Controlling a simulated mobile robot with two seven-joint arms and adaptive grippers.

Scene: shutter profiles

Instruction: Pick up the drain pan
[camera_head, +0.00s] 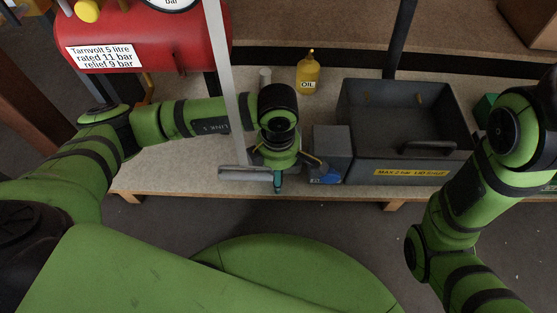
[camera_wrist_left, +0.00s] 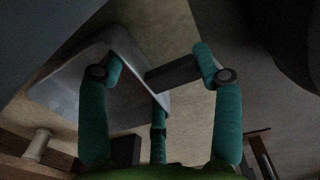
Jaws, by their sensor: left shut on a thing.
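The drain pan (camera_head: 240,173) is a shallow grey metal pan, seen nearly edge-on at the bench's front edge in the head view. In the left wrist view the pan (camera_wrist_left: 75,88) fills the left and middle, with a dark grey handle-like bar (camera_wrist_left: 175,76) by its rim. My left gripper (camera_head: 278,182) points down at the pan's right end. In the wrist view its teal fingers (camera_wrist_left: 160,95) are around the pan's edge and bar, and it is shut on the pan. My wrist hides part of the pan from above. My right gripper is not visible; only its arm shows at the right.
A dark grey open bin (camera_head: 405,120) with a yellow label stands right of my left gripper, with a smaller grey box (camera_head: 332,147) between them. A yellow oil bottle (camera_head: 308,74) stands behind. A red tank (camera_head: 145,35) and a pale upright post (camera_head: 224,85) are left.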

